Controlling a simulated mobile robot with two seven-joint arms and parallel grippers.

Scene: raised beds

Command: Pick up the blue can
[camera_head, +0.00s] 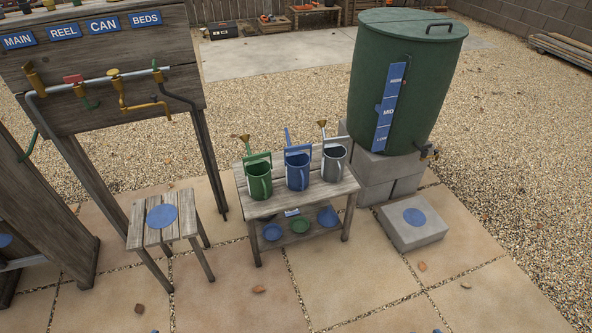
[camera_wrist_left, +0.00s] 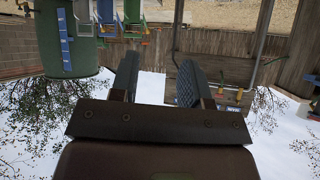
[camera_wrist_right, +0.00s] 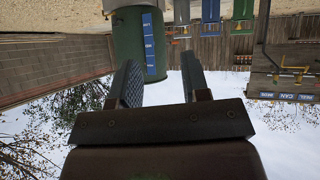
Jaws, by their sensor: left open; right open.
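The blue watering can (camera_head: 297,170) stands upright on the wooden table (camera_head: 262,208), between a green can (camera_head: 258,178) on its left and a grey can (camera_head: 334,163) on its right. My grippers do not show in the head view. In the left wrist view my left gripper (camera_wrist_left: 157,80) is open and empty, with the cans upside down at the top edge. In the right wrist view my right gripper (camera_wrist_right: 163,80) is open and empty, and the blue can (camera_wrist_right: 211,10) shows in part at the top. Both grippers are apart from the cans.
A green barrel (camera_head: 405,80) stands on grey blocks right of the table. A wooden stool (camera_head: 190,228) with a blue disc stands left, below a tap board (camera_head: 100,60). A low block (camera_head: 412,232) sits at right. The paving in front is mostly clear.

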